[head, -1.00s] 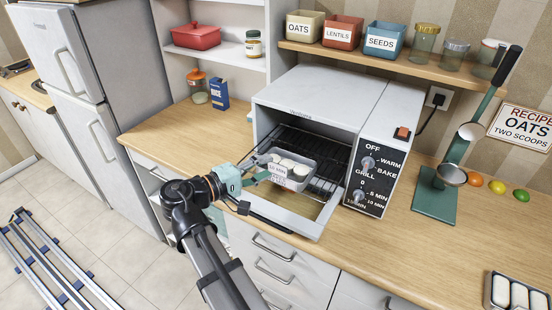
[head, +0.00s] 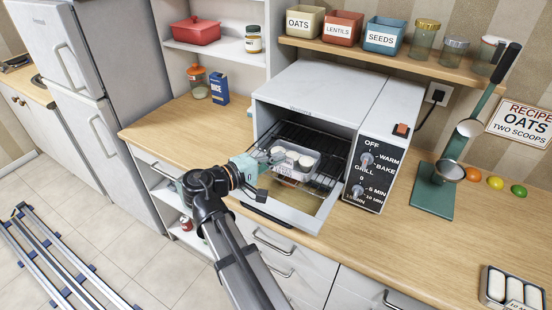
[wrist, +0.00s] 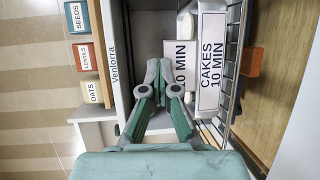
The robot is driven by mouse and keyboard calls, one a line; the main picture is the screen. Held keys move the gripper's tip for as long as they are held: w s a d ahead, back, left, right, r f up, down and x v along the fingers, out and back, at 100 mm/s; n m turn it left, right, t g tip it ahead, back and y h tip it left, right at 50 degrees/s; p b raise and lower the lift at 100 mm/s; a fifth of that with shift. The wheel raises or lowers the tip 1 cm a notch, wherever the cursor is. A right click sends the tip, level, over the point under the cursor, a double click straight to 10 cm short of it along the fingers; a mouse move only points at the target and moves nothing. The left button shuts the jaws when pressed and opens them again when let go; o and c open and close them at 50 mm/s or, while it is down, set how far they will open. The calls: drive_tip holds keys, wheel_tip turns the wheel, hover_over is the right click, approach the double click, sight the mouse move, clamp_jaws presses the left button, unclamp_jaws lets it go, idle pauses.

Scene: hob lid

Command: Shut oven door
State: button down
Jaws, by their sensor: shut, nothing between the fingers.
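The white toaster oven (head: 318,88) stands on the counter with its front open. Its door (head: 300,223) is folded down toward the front, a pale frame around a see-through pane. A grey tray (head: 306,174) with white cakes sits on the wire rack inside, near the opening. In the wrist view its label (wrist: 211,62) reads CAKES 10 MIN. My gripper (head: 273,157) is above the lowered door at the tray's left front. In the wrist view the fingertips (wrist: 160,72) are together and empty, beside the tray. I cannot tell whether they touch it.
The control panel (head: 372,172) is on the oven's right. A green stand with a scoop (head: 437,190) and several small fruits are further right. A second tray (head: 512,287) lies at the lower right. A blue box (head: 220,86) and jar stand at left. Drawers are below the door.

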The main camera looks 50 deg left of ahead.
drive_tip(key=c, duration=1.2)
unclamp_jaws()
drive_tip(key=shift+o, duration=0.2)
drive_tip(key=shift+s, duration=0.1)
drive_tip(key=s+r, duration=0.1)
drive_tip(key=s, duration=1)
drive_tip(key=shift+s+r, duration=0.2)
drive_tip(key=shift+s, duration=0.2)
drive_tip(key=shift+d, duration=0.1)
